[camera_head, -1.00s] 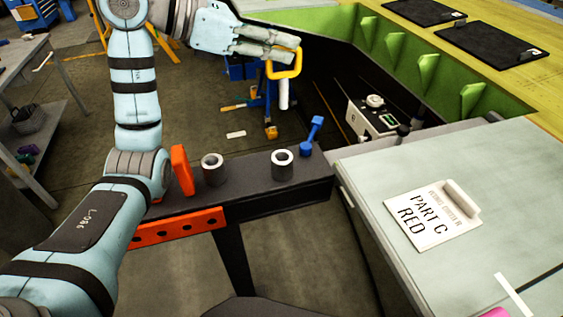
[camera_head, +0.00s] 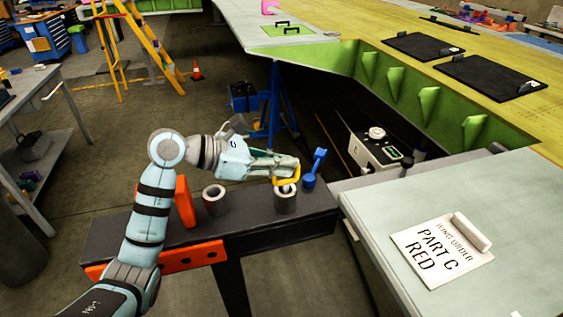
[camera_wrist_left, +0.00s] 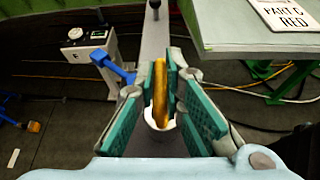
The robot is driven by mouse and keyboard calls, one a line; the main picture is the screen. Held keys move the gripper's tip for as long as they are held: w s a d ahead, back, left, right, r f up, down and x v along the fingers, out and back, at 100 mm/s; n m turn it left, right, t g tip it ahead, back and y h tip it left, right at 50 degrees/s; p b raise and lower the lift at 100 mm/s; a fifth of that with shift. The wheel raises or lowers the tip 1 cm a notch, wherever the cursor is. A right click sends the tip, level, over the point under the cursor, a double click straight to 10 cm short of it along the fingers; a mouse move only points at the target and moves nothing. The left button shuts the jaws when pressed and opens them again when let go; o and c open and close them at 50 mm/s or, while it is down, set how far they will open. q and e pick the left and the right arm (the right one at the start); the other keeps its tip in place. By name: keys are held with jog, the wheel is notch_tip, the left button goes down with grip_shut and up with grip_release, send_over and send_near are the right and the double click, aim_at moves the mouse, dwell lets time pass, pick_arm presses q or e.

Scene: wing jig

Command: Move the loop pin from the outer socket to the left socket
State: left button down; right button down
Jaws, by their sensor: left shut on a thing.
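My left gripper (camera_head: 288,168) is shut on the yellow loop of the loop pin (camera_head: 286,183). The loop also shows between the green finger pads in the left wrist view (camera_wrist_left: 160,88). The loop is right at the top of the right-hand grey socket (camera_head: 286,203), whose rim shows below the fingers in the wrist view (camera_wrist_left: 152,121). The pin's white shaft is hidden, so I cannot tell how deep it sits in this socket. The left-hand socket (camera_head: 214,203) stands apart on the same dark beam and looks empty. My right gripper is out of view.
A blue pin-like part (camera_head: 315,168) stands just right of the right-hand socket. An orange upright plate (camera_head: 185,202) is left of the left-hand socket. A pale table with a "PART C RED" sign (camera_head: 441,250) lies to the right. The green wing frame (camera_head: 420,95) is behind.

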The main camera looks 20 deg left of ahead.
pick_arm(q)
jog(key=shift+f+b, duration=0.3)
jog(key=c, duration=1.7)
grip_release()
jog(key=shift+a+r+p, duration=0.1)
jog(key=shift+r+p, duration=0.35)
jog(key=shift+r, duration=0.05)
jog(key=b+v, duration=0.2)
jog(key=v, duration=0.9)
jog(key=shift+s+a+r, duration=0.1)
jog(key=shift+s+a, duration=0.1)
jog(key=shift+s, duration=0.2)
